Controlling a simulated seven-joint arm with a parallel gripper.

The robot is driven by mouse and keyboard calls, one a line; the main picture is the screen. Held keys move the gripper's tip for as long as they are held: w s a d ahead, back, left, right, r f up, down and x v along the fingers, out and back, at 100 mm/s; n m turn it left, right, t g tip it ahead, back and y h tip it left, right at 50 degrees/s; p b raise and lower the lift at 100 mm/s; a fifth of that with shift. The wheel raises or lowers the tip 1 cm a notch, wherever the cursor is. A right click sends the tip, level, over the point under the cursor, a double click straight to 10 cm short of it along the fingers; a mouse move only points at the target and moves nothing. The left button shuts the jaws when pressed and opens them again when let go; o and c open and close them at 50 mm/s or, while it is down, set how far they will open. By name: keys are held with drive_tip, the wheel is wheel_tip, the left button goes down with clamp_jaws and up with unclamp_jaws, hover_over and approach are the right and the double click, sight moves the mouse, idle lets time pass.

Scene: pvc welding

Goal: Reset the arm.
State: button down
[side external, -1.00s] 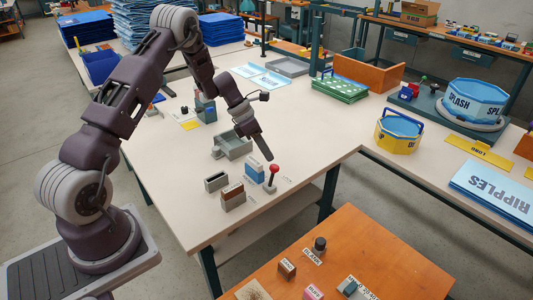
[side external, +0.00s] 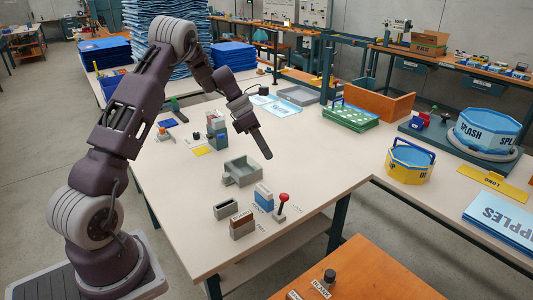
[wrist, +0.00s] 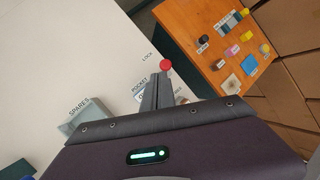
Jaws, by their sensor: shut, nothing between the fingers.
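My gripper (side external: 268,155) is shut and empty. In the side view it hangs tilted in the air above the white bench (side external: 320,185), over the area of the grey open bin (side external: 243,170). In the wrist view its narrow closed fingers (wrist: 157,88) point towards a red-knobbed lever (wrist: 166,65) by the LOCK lettering. That lever (side external: 282,198) stands on the bench, apart from the fingers. My arm is bent, with its elbow high.
Small blocks, blue (side external: 264,196), brown-topped (side external: 242,223) and grey (side external: 226,208), stand near the bench's front. A green tray (side external: 348,117), orange box (side external: 375,102) and yellow-blue tub (side external: 409,162) are farther right. An orange table (side external: 365,272) stands in front.

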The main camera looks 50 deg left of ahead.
drive_tip(key=s+d+r+m+y, duration=0.2)
drive_tip(key=s+d+r+m, duration=1.1)
drive_tip(key=d+r+m, duration=0.35)
drive_tip(key=s+d+m+t+y, duration=0.2)
drive_tip(key=s+d+m+y, duration=0.15)
drive_tip(key=s+m, duration=1.25)
drive_tip(key=w+a+f+n+g+h, duration=0.2)
drive_tip(key=w+a+n+h, duration=0.1)
drive_tip(key=w+n, duration=0.45)
drive_tip(key=w+a+f+n+g+h, duration=0.1)
drive_tip(key=w+a+f+n+h, duration=0.1)
drive_tip(key=w+n, duration=0.6)
drive_tip(key=w+a+f+n+t+h, duration=0.15)
drive_tip(key=w+a+f+n, duration=0.3)
drive_tip(key=a+f, duration=0.45)
drive_tip(key=w+a+f+n+t+h, duration=0.1)
drive_tip(key=w+a+f+n+t, duration=0.1)
drive_tip(key=w+a+f+n, duration=0.4)
approach(282, 202)
wheel_tip(282, 202, down, 3)
drive_tip(key=w+d, duration=0.1)
drive_tip(key=w, duration=0.1)
drive_tip(key=shift+w+d+f+n, duration=0.25)
drive_tip(key=shift+w+d+f, duration=0.05)
drive_tip(key=shift+d+f, duration=0.15)
